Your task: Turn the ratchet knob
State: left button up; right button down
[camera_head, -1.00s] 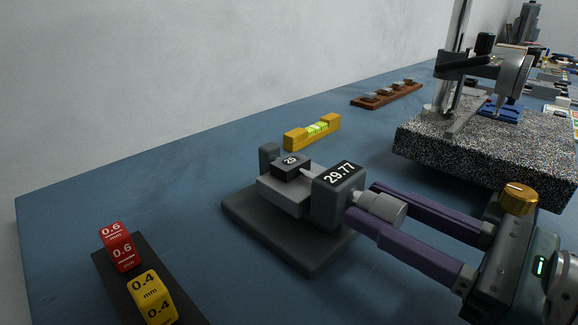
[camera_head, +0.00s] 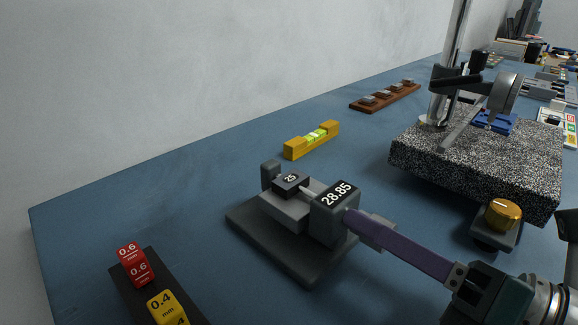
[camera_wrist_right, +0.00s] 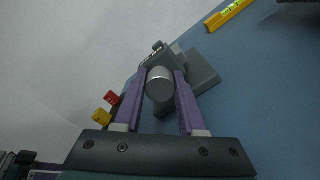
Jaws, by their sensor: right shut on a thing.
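The measuring device stands on a dark base plate (camera_head: 290,252) on the blue table. Its grey head (camera_head: 335,215) shows 28.85, and a block marked 25 (camera_head: 290,184) sits in its gap. The ratchet knob (camera_wrist_right: 160,85) is a grey cylinder on the head's right side; in the head view it is mostly hidden behind a purple finger. My right gripper (camera_head: 372,229) is shut on the knob, and in the right wrist view its two purple fingers (camera_wrist_right: 160,92) flank the knob. My left gripper is not in view.
A red 0.6 block (camera_head: 135,264) and a yellow 0.4 block (camera_head: 167,308) sit in a dark holder at the front left. A yellow level (camera_head: 312,140) lies behind. A speckled granite slab (camera_head: 480,160) with a stand and a gold-topped knob (camera_head: 502,215) are to the right.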

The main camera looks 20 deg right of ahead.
jog(key=m+p, duration=0.1)
jog(key=m, duration=0.3)
jog(key=shift+r+m+p, duration=0.15)
jog(key=shift+m+p, duration=0.15)
jog(key=shift+p, duration=0.1)
jog(key=m+p, duration=0.1)
jog(key=m, duration=0.2)
jog(key=shift+m, duration=0.3)
jog(key=m+p, duration=0.1)
jog(key=m, duration=0.3)
jog(key=shift+p, duration=0.4)
jog(key=shift+m+p, duration=0.4)
jog(key=shift+m, duration=1.4)
jog(key=c, duration=0.5)
grip_release()
